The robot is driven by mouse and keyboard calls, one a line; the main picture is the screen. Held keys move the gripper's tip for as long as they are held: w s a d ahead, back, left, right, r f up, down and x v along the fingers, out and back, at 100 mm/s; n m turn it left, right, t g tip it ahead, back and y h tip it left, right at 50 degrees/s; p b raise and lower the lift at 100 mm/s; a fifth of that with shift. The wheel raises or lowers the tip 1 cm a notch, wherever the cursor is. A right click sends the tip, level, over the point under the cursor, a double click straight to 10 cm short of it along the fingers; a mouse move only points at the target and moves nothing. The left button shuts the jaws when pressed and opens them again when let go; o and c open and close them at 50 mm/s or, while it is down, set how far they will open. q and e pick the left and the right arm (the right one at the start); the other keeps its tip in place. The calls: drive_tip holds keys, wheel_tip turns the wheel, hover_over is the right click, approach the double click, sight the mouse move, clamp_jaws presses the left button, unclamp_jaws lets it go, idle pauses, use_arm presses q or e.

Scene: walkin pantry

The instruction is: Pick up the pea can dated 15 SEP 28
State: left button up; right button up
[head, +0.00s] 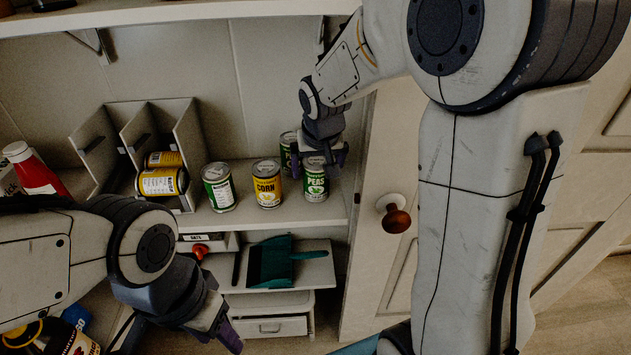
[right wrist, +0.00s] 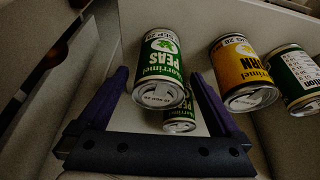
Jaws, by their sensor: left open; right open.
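A green and white pea can (head: 316,184) stands upright at the right end of the shelf row. It also shows in the right wrist view (right wrist: 160,68), where its lid and label carry date print too small to read surely. A second green can (head: 288,150) stands behind it; its end shows in the right wrist view (right wrist: 180,119). My right gripper (head: 320,158) is open just above and behind the front pea can. In the wrist view its fingers (right wrist: 160,77) lie either side of that can's image; contact cannot be told. My left gripper (head: 222,332) is open, low and empty.
A yellow corn can (head: 267,186) and a green can (head: 219,190) stand to the left on the shelf (head: 240,221). A divided rack (head: 188,135) holds yellow cans (head: 160,182). A red bottle (head: 38,176) stands far left. A teal dustpan (head: 270,262) lies below.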

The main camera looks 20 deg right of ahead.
sight(316, 179)
drive_tip(key=b+x, duration=0.1)
drive_tip(key=x, duration=0.5)
drive_tip(key=shift+w+r, duration=0.1)
clamp_jaws()
drive_tip(key=shift+r, duration=0.15)
